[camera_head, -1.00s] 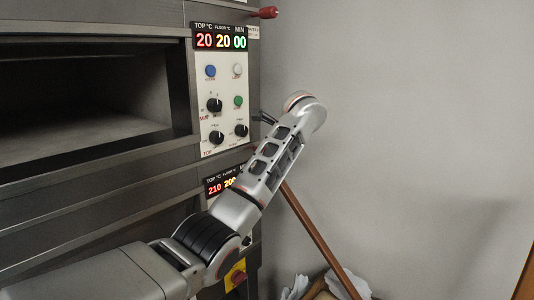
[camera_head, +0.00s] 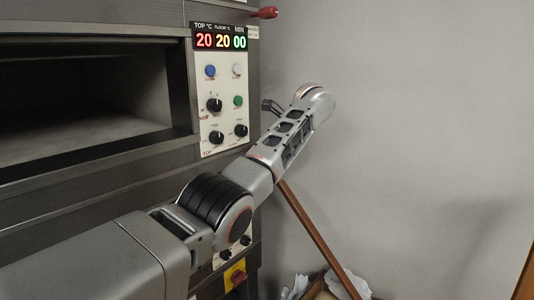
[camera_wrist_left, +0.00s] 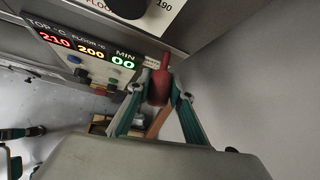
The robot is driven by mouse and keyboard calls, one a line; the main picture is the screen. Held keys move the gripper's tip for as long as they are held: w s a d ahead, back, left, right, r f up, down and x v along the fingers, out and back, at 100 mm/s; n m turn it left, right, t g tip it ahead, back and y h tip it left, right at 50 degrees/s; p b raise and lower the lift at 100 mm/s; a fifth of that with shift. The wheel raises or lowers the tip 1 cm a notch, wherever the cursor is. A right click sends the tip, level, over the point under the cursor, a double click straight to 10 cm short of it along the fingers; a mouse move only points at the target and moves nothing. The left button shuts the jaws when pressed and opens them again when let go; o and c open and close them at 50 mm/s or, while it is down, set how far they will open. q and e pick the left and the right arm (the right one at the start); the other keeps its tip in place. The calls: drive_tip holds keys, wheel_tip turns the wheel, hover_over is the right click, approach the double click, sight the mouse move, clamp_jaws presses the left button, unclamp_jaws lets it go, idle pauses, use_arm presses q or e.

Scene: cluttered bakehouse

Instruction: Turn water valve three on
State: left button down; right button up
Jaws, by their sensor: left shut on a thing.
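In the left wrist view, a red handle (camera_wrist_left: 160,80) juts out beside the oven's lower control panel (camera_wrist_left: 85,55), whose display reads 210, 200 and 00. My left gripper (camera_wrist_left: 160,93) has its two teal fingers on either side of this handle and is shut on it. In the head view my left gripper (camera_head: 270,106) shows only as a small dark part beyond my wrist, and the handle it holds is hidden. Another red handle (camera_head: 264,13) sticks out at the oven's upper right edge, with a small label too small to read. My right gripper is not in view.
The upper control panel (camera_head: 222,90) reads 20, 20 and 00 above its knobs and buttons. An open oven chamber (camera_head: 85,90) is at the left. A brown pole (camera_head: 315,235) leans by the grey wall (camera_head: 420,110). A red switch on a yellow plate (camera_head: 236,274) is low down.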

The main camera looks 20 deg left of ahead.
use_arm(q)
drive_tip(key=shift+f, duration=0.1)
drive_tip(key=c, duration=1.8)
unclamp_jaws()
drive_tip(key=v, duration=1.2)
